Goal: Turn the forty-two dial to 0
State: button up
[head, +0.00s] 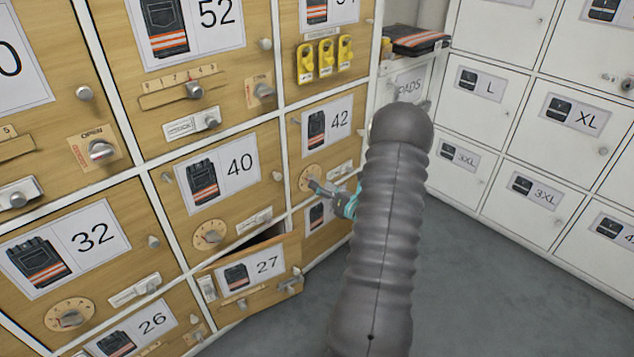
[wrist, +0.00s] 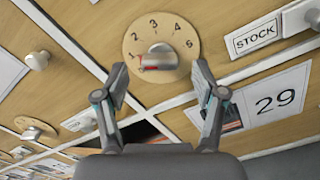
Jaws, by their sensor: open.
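The forty-two door (head: 345,145) has a round wooden dial (head: 312,173) at its lower left, partly hidden by my gripper in the head view. In the wrist view the dial (wrist: 182,62) shows numbers 1 to 5 and a metal knob (wrist: 160,55). A red mark on the knob points to the lower left, near or just below the 1. I cannot read a 0 there. My gripper (wrist: 160,75) is open, one finger on each side below the knob. It seems apart from the knob. In the head view my gripper (head: 332,193) is by the dial, partly behind my arm.
The door marked 27 (head: 262,292) stands ajar below, with a dark gap above it. A STOCK label holder (wrist: 255,40) is right of the dial. The door marked 29 (wrist: 278,100) is below it. White lockers (head: 480,95) stand at right; the floor (head: 480,290) is clear.

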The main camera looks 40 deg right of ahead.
jog(key=shift+w+a, duration=0.1)
jog(key=shift+w, duration=1.3)
jog(key=c, duration=1.1)
jog(key=shift+c, duration=0.2)
jog(key=shift+f+n+b, duration=0.1)
jog(key=shift+n+b, duration=0.2)
jog(key=shift+b, duration=0.1)
jog(key=n+b, duration=0.3)
jog(key=b, duration=0.1)
jog(key=shift+f+b, duration=0.2)
jog(key=shift+b, duration=0.1)
jog(key=n+b, duration=0.4)
jog(key=b, duration=0.1)
jog(key=shift+r, duration=0.2)
jog(key=shift+n, duration=0.3)
